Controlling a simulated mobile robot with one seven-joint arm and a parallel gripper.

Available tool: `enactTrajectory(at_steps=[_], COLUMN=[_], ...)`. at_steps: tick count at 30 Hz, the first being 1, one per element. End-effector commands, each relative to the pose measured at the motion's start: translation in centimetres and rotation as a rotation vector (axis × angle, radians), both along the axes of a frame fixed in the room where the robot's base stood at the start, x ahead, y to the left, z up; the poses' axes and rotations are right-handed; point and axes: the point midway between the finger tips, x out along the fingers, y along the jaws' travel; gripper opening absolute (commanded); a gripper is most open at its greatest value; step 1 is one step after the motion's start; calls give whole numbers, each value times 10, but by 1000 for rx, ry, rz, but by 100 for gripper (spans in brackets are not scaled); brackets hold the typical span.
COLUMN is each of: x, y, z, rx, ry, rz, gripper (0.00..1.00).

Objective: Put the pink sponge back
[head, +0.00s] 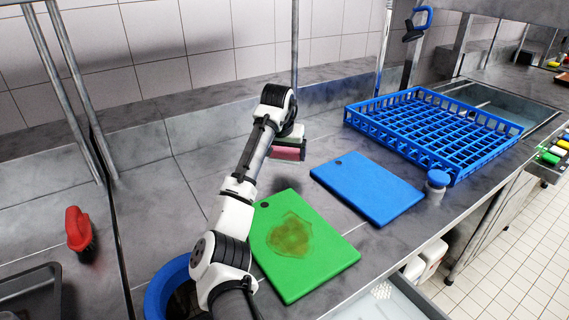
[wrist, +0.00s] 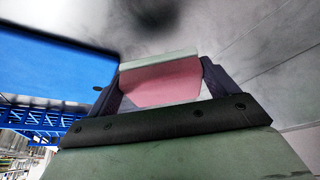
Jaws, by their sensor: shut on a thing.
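The pink sponge (head: 287,153) is held at the end of my arm, above the counter behind the green cutting board. It also shows in the wrist view (wrist: 165,84), between the two dark fingers, with a pale green layer along its far edge. My gripper (wrist: 163,85) is shut on it. In the head view my gripper (head: 290,140) is partly hidden by my own arm. The sponge appears to be clear of the counter.
The green board (head: 325,265) has a brown stain. A blue board (head: 366,188), a blue-lidded container (head: 437,186) and a blue rack (head: 430,130) stand to the right. A red brush (head: 78,230), a dark tray (head: 30,295) and a blue bucket (head: 158,290) are left. Coloured items (head: 553,155) lie far right.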

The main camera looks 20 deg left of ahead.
Motion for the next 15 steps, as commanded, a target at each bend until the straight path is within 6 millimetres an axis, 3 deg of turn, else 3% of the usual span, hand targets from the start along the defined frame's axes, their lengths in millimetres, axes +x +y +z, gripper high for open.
enactTrajectory(at_steps=[15], x=[0], y=[1], z=[-51], rx=[1], ry=[-1], rz=[1], gripper=[64])
